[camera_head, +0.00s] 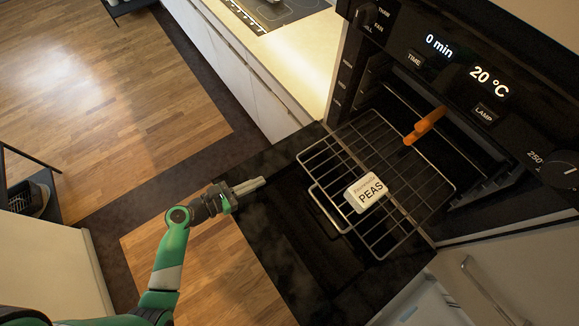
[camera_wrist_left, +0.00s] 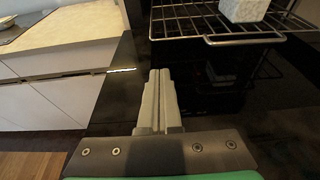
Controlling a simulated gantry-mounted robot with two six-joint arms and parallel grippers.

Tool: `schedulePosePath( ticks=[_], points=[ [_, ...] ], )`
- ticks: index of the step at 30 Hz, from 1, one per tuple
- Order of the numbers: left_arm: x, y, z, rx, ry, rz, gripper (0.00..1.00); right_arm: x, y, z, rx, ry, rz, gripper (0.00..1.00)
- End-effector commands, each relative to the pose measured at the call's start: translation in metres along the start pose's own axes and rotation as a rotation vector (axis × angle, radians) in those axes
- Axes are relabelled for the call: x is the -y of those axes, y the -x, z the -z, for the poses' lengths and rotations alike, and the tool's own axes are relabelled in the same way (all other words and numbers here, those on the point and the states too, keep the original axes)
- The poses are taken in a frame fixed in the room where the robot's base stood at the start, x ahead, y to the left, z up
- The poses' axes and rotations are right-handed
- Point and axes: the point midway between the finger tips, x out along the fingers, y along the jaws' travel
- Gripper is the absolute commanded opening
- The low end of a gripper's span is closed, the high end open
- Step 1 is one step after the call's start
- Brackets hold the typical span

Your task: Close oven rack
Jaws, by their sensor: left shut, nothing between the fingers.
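The oven rack (camera_head: 404,219) is a wire grid pulled partly out of the oven (camera_head: 470,130), over the lowered black oven door (camera_head: 285,235). A white box labelled PEAS (camera_head: 365,192) lies on the rack. My left gripper (camera_head: 262,183) is shut and empty, over the oven door and apart from the rack's front edge. In the left wrist view my shut fingers (camera_wrist_left: 160,85) point forward; the rack's front bar (camera_wrist_left: 245,39) is up and to the right, with the white box (camera_wrist_left: 243,10) on it. My right gripper is not in view.
An orange item (camera_head: 425,126) is near the oven opening above the rack's rear. A counter with a cooktop (camera_head: 275,10) and white cabinets (camera_head: 235,70) stand left of the oven. Wooden floor (camera_head: 110,90) is open at left. A drawer (camera_head: 430,305) shows at bottom right.

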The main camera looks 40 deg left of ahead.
Motion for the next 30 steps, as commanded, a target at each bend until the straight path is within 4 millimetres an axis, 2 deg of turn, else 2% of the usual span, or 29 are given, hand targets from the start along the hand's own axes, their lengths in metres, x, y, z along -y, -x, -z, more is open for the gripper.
schedulePosePath(
  ticks=[1, 5, 8, 9, 15, 19, 24, 30],
  points=[
    [0.001, -0.008, 0.011, 0.003, -0.008, 0.001, 0.00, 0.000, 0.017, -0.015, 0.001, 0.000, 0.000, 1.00],
    [0.001, -0.018, 0.010, 0.008, -0.005, -0.004, 0.00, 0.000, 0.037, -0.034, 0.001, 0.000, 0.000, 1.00],
    [0.002, -0.042, 0.008, 0.007, -0.005, 0.001, 0.00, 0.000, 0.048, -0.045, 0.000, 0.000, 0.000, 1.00],
    [0.002, -0.049, 0.002, 0.006, -0.004, 0.001, 0.00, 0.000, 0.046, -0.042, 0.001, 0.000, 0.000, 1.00],
    [0.001, -0.092, 0.001, 0.005, -0.002, -0.001, 0.00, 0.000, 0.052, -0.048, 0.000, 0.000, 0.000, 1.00],
    [0.001, -0.111, -0.008, 0.006, -0.002, -0.003, 0.00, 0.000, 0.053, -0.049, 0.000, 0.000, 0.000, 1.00],
    [0.000, -0.124, -0.012, 0.004, 0.000, -0.004, 0.00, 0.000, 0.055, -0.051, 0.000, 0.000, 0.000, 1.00],
    [0.000, -0.126, -0.013, 0.004, 0.000, -0.005, 0.00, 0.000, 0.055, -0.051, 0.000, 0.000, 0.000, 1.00]
  ],
)
